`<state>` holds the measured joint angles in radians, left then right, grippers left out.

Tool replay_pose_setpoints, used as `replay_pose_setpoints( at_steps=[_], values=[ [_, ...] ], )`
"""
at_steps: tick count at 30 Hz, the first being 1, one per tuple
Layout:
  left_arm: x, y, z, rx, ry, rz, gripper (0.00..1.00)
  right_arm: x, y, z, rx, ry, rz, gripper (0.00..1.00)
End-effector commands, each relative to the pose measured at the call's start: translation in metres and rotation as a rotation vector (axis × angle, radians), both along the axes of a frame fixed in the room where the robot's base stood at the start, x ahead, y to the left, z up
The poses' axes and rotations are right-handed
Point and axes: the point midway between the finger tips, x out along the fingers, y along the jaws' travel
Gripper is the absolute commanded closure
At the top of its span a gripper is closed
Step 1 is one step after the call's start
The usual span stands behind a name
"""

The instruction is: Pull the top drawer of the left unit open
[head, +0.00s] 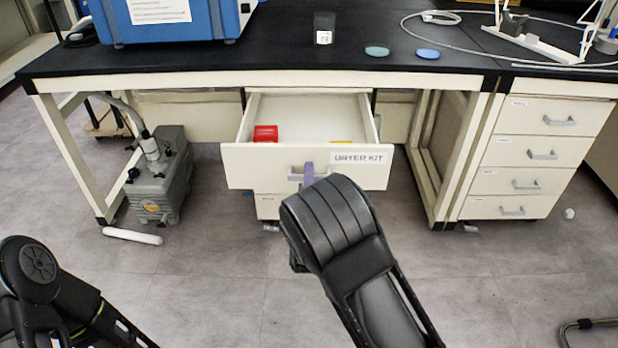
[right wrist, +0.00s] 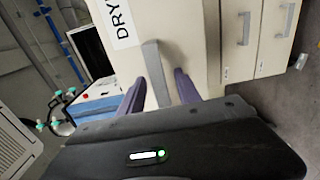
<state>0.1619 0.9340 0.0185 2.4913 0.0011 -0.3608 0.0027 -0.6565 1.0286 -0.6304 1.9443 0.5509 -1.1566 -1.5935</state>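The top drawer (head: 258,166) of the left unit, labelled DRYER KIT, stands pulled well out in the head view. A red box (head: 265,133) and something yellow (head: 341,142) lie inside it. My right gripper (head: 308,176) is at the drawer's handle (head: 294,174), with one purple finger showing and the rest hidden behind my wrist. In the right wrist view, the two purple fingers of the right gripper (right wrist: 159,82) stand apart on either side of the grey handle (right wrist: 155,65), with gaps visible. My left arm shows at lower left, its gripper outside the view.
The black bench top (head: 250,60) overhangs the drawer. A grey pump (head: 160,180) stands on the floor at left, and another drawer unit (head: 520,160) stands shut at right. A table leg frame lies between the units. The floor in front is mostly clear.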

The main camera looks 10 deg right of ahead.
Motion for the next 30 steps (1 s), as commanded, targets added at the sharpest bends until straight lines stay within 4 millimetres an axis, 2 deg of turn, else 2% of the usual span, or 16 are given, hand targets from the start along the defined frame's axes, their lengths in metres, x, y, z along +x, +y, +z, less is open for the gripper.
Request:
replay_pose_setpoints(
  at_steps=[15, 30],
  values=[
    [-0.004, -0.004, 0.014, -0.006, 0.006, -0.009, 0.64, -0.068, 0.018, 0.0, 0.0, 0.002, 0.002, 0.6],
    [-0.004, -0.004, 0.014, -0.006, 0.006, -0.009, 0.64, -0.073, 0.019, 0.0, 0.0, 0.0, 0.001, 0.6]
  ],
)
